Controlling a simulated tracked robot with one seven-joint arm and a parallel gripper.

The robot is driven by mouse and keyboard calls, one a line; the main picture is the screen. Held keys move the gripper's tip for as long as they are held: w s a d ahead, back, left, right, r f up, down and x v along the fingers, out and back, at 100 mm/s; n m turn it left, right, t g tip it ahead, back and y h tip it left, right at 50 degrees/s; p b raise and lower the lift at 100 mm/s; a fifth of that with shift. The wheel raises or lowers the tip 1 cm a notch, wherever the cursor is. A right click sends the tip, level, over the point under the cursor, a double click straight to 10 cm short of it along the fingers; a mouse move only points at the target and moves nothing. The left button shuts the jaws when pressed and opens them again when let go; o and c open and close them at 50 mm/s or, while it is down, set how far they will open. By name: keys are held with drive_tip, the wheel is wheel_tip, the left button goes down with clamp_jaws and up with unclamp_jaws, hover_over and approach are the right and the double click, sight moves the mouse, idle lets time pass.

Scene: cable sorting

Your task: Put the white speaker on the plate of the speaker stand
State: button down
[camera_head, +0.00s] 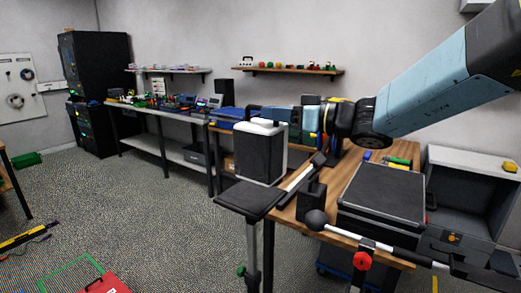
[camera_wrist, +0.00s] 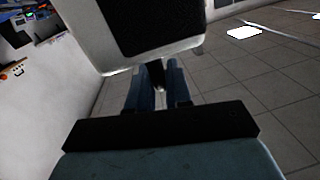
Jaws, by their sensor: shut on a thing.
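The white speaker (camera_head: 262,132) with a dark front is upright in the head view, and my gripper (camera_head: 258,114) is shut on its top. In the wrist view the speaker (camera_wrist: 108,58) fills the top middle, just beyond my gripper's fingers (camera_wrist: 158,88). The dark square plate (camera_head: 248,202) of the speaker stand is at the front edge of the workbench, on a grey pole (camera_head: 252,245). The speaker's bottom appears right at the back part of the plate. I cannot tell whether it touches the plate or hangs just above it.
A wooden workbench (camera_head: 338,178) stands right behind the stand. A long bench with tools (camera_head: 165,112) stands behind left. The floor left of the stand is mostly clear.

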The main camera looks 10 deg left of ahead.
sight(268, 121)
drive_tip(key=w, duration=0.1)
drive_tip(key=w+a+f, duration=0.2)
drive_tip(key=w, duration=0.1)
drive_tip(key=shift+a+f, duration=0.1)
drive_tip(key=shift+a, duration=0.1)
drive_tip(key=w+a+f, duration=0.2)
drive_tip(key=w+f, duration=0.2)
drive_tip(key=f, duration=0.4)
drive_tip(key=shift+a+f, duration=0.15)
drive_tip(key=shift+f, duration=0.1)
drive_tip(key=c, duration=1)
unclamp_jaws()
drive_tip(key=shift+f, duration=0.1)
drive_tip(key=shift+c, duration=0.2)
